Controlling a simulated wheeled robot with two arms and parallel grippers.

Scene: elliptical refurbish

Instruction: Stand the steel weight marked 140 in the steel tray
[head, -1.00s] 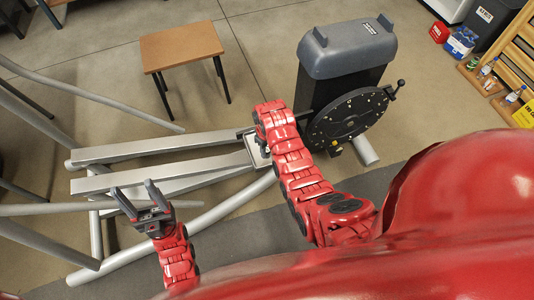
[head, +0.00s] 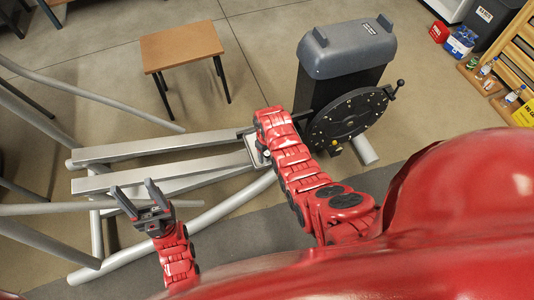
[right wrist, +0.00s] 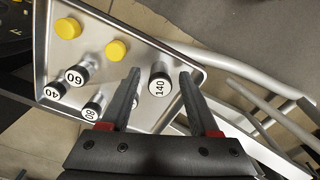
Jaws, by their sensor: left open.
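The steel weight marked 140 (right wrist: 160,84) stands upright, its labelled white top facing the camera, in the right part of the steel tray (right wrist: 180,58) in the right wrist view. My right gripper (right wrist: 159,72) is open, with one finger on each side of this weight and visible gaps between. The weight's lower part is hard to see. In the head view a corner of the tray (head: 238,160) shows beside my right arm, which hides the right gripper and the rest of the tray. My left gripper (head: 136,196) is open and empty, over the grey frame rails.
A black disc with a crank (head: 345,120) and a grey housing (head: 347,50) stand right of the tray. A wooden stool (head: 181,46) stands behind.

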